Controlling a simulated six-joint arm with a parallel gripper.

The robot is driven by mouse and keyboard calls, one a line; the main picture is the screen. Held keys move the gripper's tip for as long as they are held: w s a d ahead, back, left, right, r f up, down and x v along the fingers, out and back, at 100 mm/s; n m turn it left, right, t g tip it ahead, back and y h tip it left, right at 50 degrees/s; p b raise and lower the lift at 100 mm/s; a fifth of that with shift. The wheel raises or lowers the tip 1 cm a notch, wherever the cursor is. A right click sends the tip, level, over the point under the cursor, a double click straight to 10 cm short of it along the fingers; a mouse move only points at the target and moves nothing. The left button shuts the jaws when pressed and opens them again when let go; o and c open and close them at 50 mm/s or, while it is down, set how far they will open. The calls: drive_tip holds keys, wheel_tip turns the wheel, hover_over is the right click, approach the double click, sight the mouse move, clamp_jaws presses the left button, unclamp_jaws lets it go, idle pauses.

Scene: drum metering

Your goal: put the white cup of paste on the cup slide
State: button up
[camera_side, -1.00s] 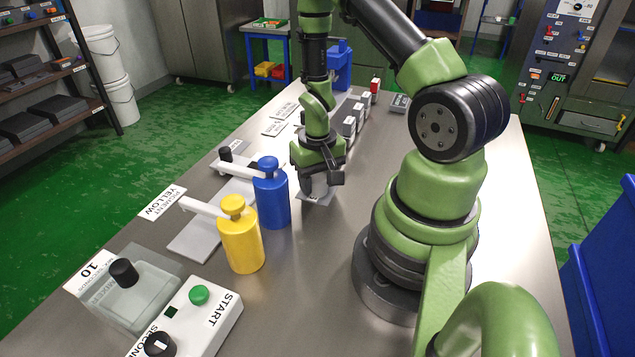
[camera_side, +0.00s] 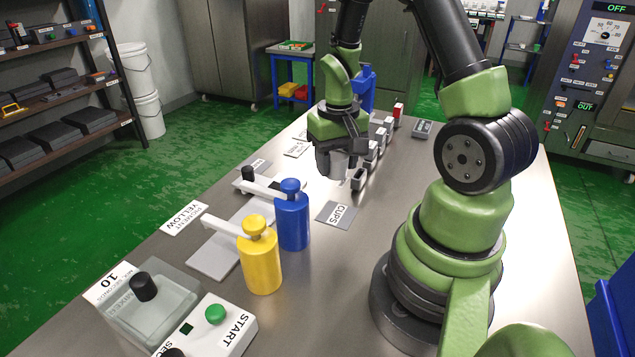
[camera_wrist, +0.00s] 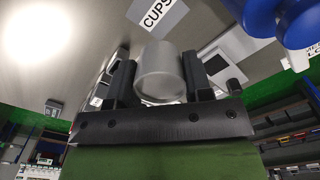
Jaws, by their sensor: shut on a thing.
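My gripper (camera_side: 338,172) is above the table, beyond the grey plate marked CUPS (camera_side: 341,214). It is shut on the white cup (camera_wrist: 160,72). In the wrist view the cup sits between the two dark fingers (camera_wrist: 158,82); its contents cannot be made out. In the side view the fingers largely hide the cup. The CUPS plate is bare. A long light grey plate (camera_side: 213,262), which may be the cup slide, lies left of the pump bottles and runs under their white spouts. It looks empty.
The yellow pump bottle (camera_side: 261,266) and blue pump bottle (camera_side: 293,222) stand beside the long plate, spouts over it. Several small grey blocks (camera_side: 377,141) stand in a row behind my gripper. A START box (camera_side: 218,330) and clear container (camera_side: 150,302) are at the front left.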

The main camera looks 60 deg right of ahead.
drive_tip(key=w+r+n, duration=0.2)
drive_tip(key=w+n, duration=0.1)
drive_tip(key=w, duration=1)
approach(276, 178)
drive_tip(key=s+a+f, duration=0.1)
drive_tip(key=f, duration=0.1)
drive_tip(key=s+a+f, duration=0.1)
drive_tip(key=a, duration=0.1)
drive_tip(key=s+a+f, duration=0.1)
drive_tip(key=f, duration=0.1)
drive_tip(key=shift+a+f, duration=0.25)
drive_tip(key=shift+f, duration=0.05)
drive_tip(key=shift+f, duration=0.15)
drive_tip(key=o, duration=0.9)
drive_tip(key=shift+o, duration=0.2)
